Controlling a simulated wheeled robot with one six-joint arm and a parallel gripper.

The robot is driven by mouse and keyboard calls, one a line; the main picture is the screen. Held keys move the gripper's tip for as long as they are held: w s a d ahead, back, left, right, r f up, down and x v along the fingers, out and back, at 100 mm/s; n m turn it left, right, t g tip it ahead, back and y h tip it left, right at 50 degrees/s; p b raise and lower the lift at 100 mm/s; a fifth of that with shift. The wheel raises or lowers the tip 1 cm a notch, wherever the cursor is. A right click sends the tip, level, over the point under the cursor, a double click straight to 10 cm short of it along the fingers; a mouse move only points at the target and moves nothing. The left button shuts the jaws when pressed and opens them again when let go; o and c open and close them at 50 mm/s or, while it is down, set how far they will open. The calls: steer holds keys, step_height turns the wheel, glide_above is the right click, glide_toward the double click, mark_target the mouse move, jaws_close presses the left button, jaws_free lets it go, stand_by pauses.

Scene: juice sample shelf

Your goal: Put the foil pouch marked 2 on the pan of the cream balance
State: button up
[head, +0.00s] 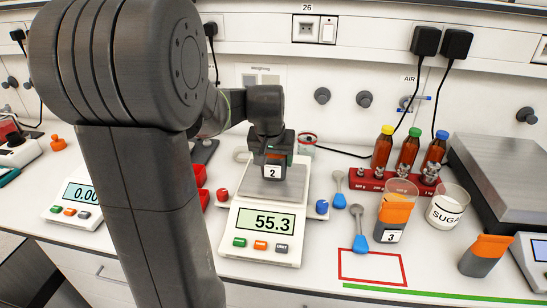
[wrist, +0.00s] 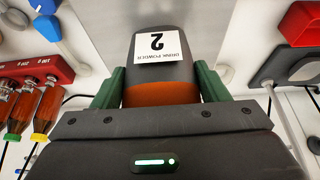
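The foil pouch marked 2 (head: 272,171) is dark grey and orange. It stands upright over the pan (head: 291,189) of the cream balance (head: 239,222), whose display reads 55.3. Its base appears to touch the pan. My gripper (head: 270,140) is above the pan, around the pouch's orange end. In the wrist view, the green fingers of my gripper (wrist: 158,88) lie against both sides of the pouch (wrist: 160,70), with its label "2 DRINK POWDER" between them. The arm hides part of the bench left of the balance.
Another grey-orange pouch (head: 484,255) stands further right. A second balance (head: 75,203) reads 0.00 at left.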

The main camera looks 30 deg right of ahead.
steer(key=o, duration=0.4)
steer(key=shift+r, duration=0.1)
steer(key=shift+r, duration=0.3)
steer(key=v, duration=1.1)
steer(key=shift+r, duration=0.25)
